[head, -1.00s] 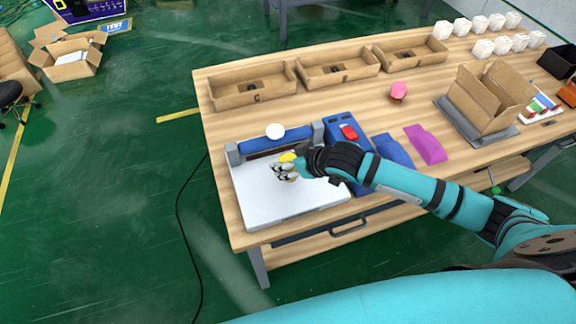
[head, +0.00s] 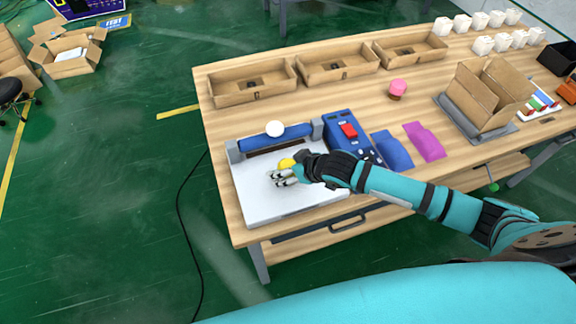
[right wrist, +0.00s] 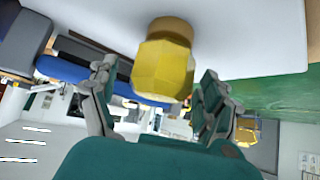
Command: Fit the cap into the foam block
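A yellow faceted cap (right wrist: 165,68) stands with a brown round piece (right wrist: 172,27) at its end, against the white plate in the right wrist view. I cannot tell whether that brown piece is the foam block. In the head view the yellow cap (head: 287,163) shows just behind my right gripper (head: 274,178), low over the white plate. In the right wrist view my right gripper (right wrist: 158,100) is open, with one finger on each side of the cap and a gap visible beside it. My left gripper is not in view.
The white plate (head: 262,203) belongs to a machine with a blue bar (head: 285,138) and a white knob (head: 275,129). A blue control box (head: 343,122), a pink-topped brown piece (head: 397,88), blue and purple pouches, three cardboard trays (head: 252,92) and an open carton (head: 490,95) share the table.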

